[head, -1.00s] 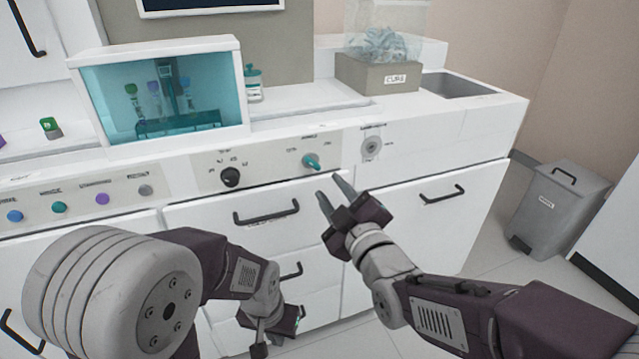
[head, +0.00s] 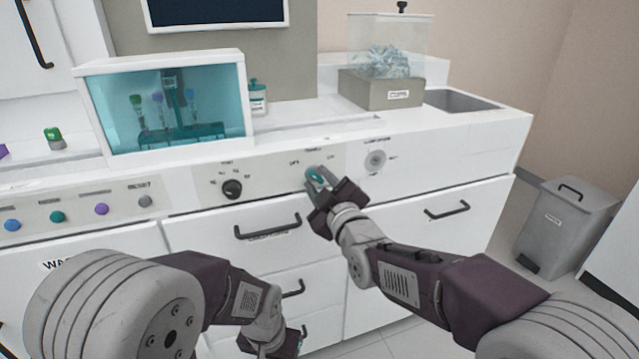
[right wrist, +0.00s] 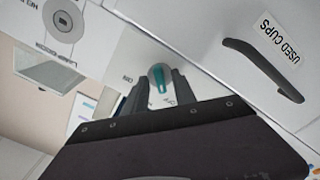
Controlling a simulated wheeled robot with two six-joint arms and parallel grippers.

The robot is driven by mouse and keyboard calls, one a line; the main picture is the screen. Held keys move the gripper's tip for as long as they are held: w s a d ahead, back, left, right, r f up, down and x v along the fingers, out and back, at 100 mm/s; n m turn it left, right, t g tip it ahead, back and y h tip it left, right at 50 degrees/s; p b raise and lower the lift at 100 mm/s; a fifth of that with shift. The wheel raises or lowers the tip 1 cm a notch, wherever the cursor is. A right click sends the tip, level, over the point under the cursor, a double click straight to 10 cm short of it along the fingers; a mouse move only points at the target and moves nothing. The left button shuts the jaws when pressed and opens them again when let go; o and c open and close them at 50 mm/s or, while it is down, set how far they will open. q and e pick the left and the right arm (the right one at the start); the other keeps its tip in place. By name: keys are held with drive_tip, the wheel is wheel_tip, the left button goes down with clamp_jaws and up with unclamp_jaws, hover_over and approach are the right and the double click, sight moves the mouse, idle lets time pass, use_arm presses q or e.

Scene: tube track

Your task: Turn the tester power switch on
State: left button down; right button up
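The power switch is a small teal lever on a round base (head: 315,173) on the white front panel, between two small labels. It also shows in the right wrist view (right wrist: 161,80). My right gripper (head: 318,182) is at the panel with its two fingers on either side of the lever. In the right wrist view my right gripper (right wrist: 158,90) looks open, with the lever between the fingertips; whether they touch it I cannot tell. My left gripper (head: 282,345) hangs low in front of the drawers, and its fingers are not clear.
A black knob (head: 231,188) is left of the switch and a round grey socket (head: 375,160) right of it. A drawer handle (head: 268,228) sticks out below. The teal-windowed case (head: 170,110) and a grey box (head: 380,88) stand on the counter. A bin (head: 560,228) stands right.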

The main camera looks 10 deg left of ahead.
clamp_jaws()
drive_tip(key=m+b, duration=0.1)
drive_tip(key=m, duration=0.3)
drive_tip(key=shift+f, duration=0.1)
drive_tip(key=m, duration=0.3)
drive_tip(key=shift+m+b, duration=0.35)
drive_tip(key=shift+m, duration=0.05)
drive_tip(key=m+b, duration=0.1)
drive_tip(key=m, duration=0.4)
drive_tip(key=shift+b, duration=0.3)
drive_tip(key=shift+m+b, duration=0.75)
drive_tip(key=shift+m, duration=1.75)
